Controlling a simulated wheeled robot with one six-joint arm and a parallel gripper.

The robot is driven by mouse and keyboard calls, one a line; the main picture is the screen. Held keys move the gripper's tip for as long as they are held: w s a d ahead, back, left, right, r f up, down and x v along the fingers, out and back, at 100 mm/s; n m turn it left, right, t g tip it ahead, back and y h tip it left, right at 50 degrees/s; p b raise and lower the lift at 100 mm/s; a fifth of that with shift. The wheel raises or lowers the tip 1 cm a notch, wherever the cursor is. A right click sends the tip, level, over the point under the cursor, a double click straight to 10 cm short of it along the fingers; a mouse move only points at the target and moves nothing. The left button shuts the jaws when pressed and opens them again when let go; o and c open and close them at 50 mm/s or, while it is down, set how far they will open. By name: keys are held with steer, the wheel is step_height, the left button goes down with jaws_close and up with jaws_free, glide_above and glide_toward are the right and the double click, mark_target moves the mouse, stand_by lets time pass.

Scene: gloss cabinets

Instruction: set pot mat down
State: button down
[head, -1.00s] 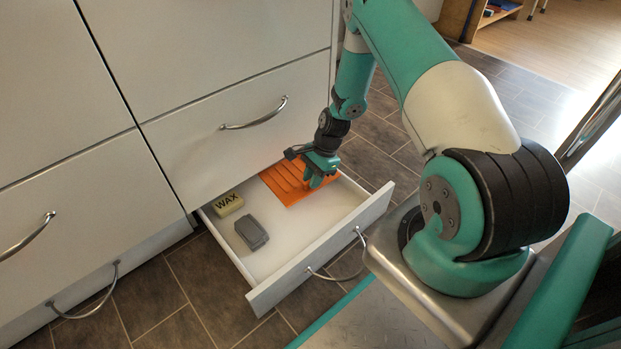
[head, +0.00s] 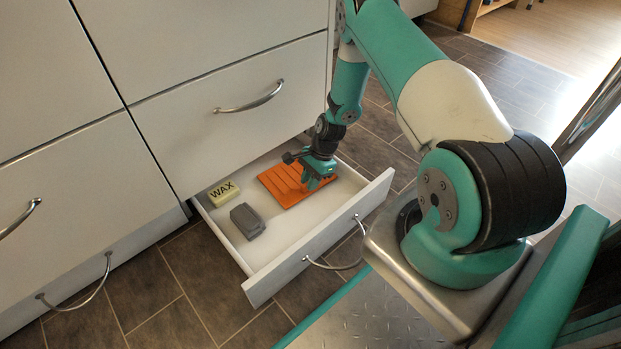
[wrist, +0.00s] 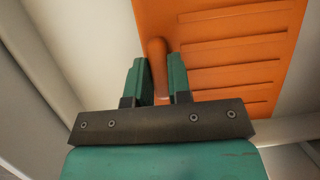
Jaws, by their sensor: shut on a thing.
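The pot mat (head: 285,187) is an orange, ribbed, flat square in the open bottom drawer (head: 272,262). It lies over the right part of the drawer's white floor; I cannot tell whether its whole underside touches. My gripper (head: 312,182) reaches down into the drawer at the mat's right side. In the wrist view my gripper (wrist: 160,82) is shut on a rounded orange ridge or handle of the pot mat (wrist: 225,45), with one green finger on each side. In the head view the gripper hides part of the mat's right edge.
A yellow block marked WAX (head: 223,193) and a grey block (head: 247,221) lie in the drawer's left part, left of the mat. White floor is free in front of the mat. The closed drawer (head: 235,125) above and the open drawer's walls bound the space.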

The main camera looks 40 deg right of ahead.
steer(key=shift+f, duration=0.2)
stand_by(0.4)
steer(key=c, duration=1)
jaws_free()
steer(key=shift+r, duration=0.1)
steer(key=p+v, duration=0.9)
steer(key=v, duration=0.8)
steer(key=shift+d, duration=0.15)
